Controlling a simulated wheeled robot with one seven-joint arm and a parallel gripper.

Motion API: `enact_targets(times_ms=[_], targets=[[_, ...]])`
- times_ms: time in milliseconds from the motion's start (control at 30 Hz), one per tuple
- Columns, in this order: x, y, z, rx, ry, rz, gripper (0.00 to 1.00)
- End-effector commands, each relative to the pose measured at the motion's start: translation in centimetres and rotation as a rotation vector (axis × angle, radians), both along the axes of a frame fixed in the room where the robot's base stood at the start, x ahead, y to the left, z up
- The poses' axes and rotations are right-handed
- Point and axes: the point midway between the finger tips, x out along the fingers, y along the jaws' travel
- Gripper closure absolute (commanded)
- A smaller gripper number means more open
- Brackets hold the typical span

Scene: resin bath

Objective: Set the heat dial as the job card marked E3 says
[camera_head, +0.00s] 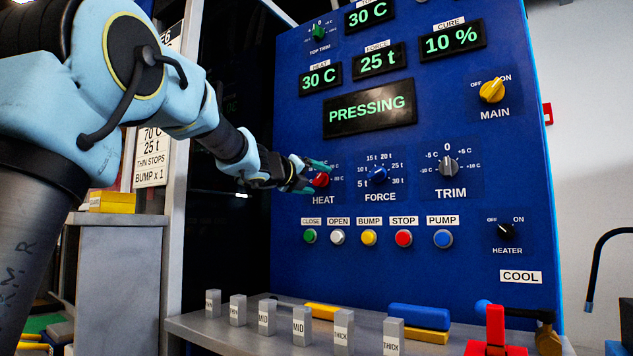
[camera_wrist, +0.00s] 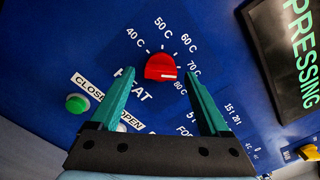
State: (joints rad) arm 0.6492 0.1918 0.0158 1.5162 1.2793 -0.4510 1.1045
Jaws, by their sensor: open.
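The red heat dial (camera_head: 321,180) is on the blue control panel above the HEAT label. In the wrist view the dial (camera_wrist: 161,67) has marks from 40 C to 80 C around it; its exact setting is hard to tell. My gripper (camera_head: 313,177) is at the dial, and in the wrist view its open teal fingers (camera_wrist: 162,76) point at it, one on either side with gaps. A job card (camera_head: 152,157) at left reads 70 C, 25 t, THIN STOPS, BUMP x 1; my arm hides its heading. Another card (camera_head: 171,38) shows E6. No E3 mark is readable.
The force dial (camera_head: 377,176) and trim dial (camera_head: 447,166) are right of the heat dial. A row of buttons (camera_head: 369,237) lies below. The heat display (camera_head: 320,78) reads 30 C; the status display (camera_head: 370,108) reads PRESSING. Labelled blocks (camera_head: 302,326) stand on the ledge.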

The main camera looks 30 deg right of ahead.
Motion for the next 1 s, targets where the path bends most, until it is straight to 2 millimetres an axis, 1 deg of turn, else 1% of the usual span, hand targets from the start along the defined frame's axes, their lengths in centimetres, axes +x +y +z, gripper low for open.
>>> enact_targets(times_ms=[300, 500, 600, 700, 1000], targets=[[-2.9, 5.3, 0.1, -0.001, 0.0, 0.002, 0.2], [-4.3, 7.9, 0.0, 0.0, 0.001, 0.001, 0.2], [-4.7, 8.6, 0.0, 0.0, 0.001, 0.001, 0.2], [-4.9, 8.8, -0.1, 0.0, 0.001, 0.001, 0.2], [-4.9, 8.8, -0.1, 0.0, 0.001, 0.001, 0.2]])
